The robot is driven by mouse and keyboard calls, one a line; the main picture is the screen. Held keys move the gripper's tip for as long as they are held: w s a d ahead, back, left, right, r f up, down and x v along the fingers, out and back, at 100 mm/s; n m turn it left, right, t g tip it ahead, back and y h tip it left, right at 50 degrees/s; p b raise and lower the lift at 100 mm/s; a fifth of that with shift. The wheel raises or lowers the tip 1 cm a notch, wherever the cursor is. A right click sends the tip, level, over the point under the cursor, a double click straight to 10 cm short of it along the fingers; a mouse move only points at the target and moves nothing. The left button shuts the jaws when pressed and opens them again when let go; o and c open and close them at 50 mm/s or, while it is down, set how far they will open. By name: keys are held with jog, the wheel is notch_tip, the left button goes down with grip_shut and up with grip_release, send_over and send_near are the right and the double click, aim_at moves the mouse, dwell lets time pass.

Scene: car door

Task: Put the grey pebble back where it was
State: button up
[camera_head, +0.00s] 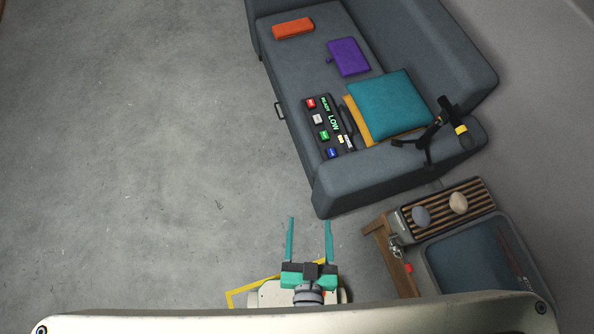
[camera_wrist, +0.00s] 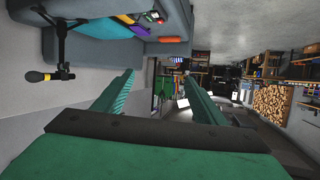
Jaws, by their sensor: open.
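A grey pebble (camera_head: 421,216) lies on a dark slatted tray (camera_head: 440,226) at the right in the head view. A tan pebble (camera_head: 458,202) lies beside it on the same slats, to the right. My gripper (camera_head: 309,222) is open and empty, with its two teal fingers apart over the floor, to the left of the tray. The open fingers also show in the wrist view (camera_wrist: 158,78), with nothing between them. Neither pebble can be made out in the wrist view.
The tray is on a wooden stand (camera_head: 389,259) beside a dark blue padded surface (camera_head: 474,262). A grey sofa (camera_head: 310,75) behind holds a button panel (camera_head: 328,127), a teal cushion (camera_head: 390,104) and a black tripod (camera_head: 428,143). Floor at left is clear.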

jog(key=s+a+r+n+t+y, duration=0.1)
jog(key=s+a+r, duration=0.1)
jog(key=a+r, duration=0.2)
jog(key=shift+s+r+n, duration=0.35)
jog(key=shift+s+n, duration=0.05)
dwell(0.9)
